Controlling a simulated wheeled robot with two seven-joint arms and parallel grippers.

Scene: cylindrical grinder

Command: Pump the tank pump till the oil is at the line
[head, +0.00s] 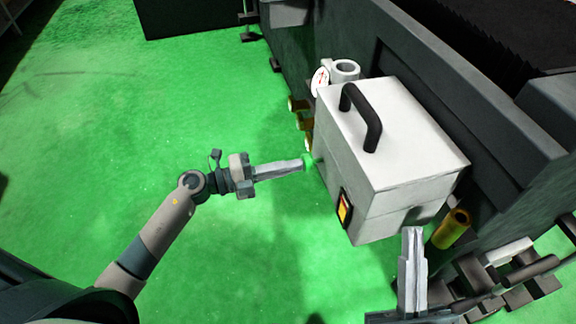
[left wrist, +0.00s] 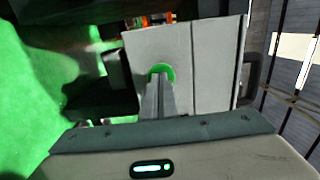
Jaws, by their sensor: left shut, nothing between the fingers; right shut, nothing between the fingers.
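A white box-shaped tank (head: 400,140) with a black handle on its lid stands against the machine. On its front is a black-framed window (head: 345,209) showing orange-yellow; the level and line in it are too small to read. A green round button (head: 311,160) is on the tank's left side. My left gripper (head: 302,164) is shut, its tips at or very near the button. In the left wrist view, the tips (left wrist: 158,76) cover part of the green button (left wrist: 162,68); contact cannot be told. My right gripper (head: 412,232) is shut and empty, just in front of the tank's lower right.
A white cylindrical fitting with a round dial (head: 321,80) stands behind the tank. Brass fittings (head: 299,105) stick out left of it. A brass tube (head: 452,228) is at its right. The dark machine (head: 440,70) blocks the right; green floor (head: 130,110) is clear at left.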

